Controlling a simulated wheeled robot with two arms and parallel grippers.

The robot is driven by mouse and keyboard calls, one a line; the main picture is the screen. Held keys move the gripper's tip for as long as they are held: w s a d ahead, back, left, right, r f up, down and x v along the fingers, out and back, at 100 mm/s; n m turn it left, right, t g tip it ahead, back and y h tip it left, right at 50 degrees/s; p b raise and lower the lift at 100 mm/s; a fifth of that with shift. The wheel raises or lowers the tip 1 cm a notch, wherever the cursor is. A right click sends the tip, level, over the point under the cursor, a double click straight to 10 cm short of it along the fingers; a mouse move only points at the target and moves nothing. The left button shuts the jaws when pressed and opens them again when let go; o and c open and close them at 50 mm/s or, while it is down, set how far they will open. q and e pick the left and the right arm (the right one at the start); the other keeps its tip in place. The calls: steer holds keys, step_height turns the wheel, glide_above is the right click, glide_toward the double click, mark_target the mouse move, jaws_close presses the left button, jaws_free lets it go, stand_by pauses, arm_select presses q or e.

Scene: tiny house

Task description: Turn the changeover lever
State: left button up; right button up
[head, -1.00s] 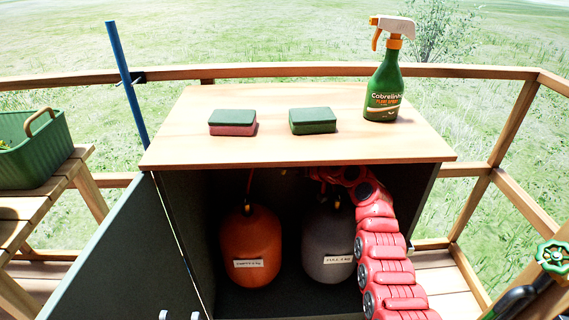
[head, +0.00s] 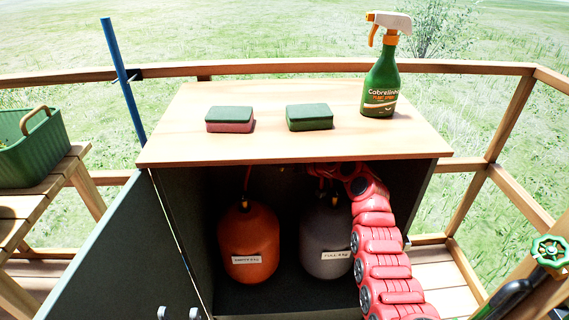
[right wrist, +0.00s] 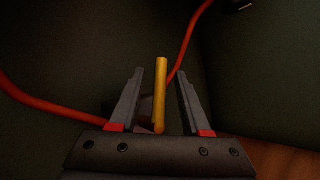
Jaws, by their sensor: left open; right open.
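The changeover lever (right wrist: 161,88) is a yellow bar in the right wrist view, standing roughly upright in the picture. My right gripper (right wrist: 160,72) is open, with one finger on each side of the lever and visible gaps to both. In the head view the red right arm reaches into the cabinet (head: 335,298) under its top; its gripper and the lever are hidden there.
An orange cylinder (head: 250,230) and a grey cylinder (head: 326,238) stand inside the cabinet. A red hose (right wrist: 40,103) curves near the gripper. Two sponges (head: 230,119) (head: 309,117) and a spray bottle (head: 380,85) stand on the cabinet top (head: 265,145).

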steer(key=p+v, duration=0.2)
steer(key=v, duration=1)
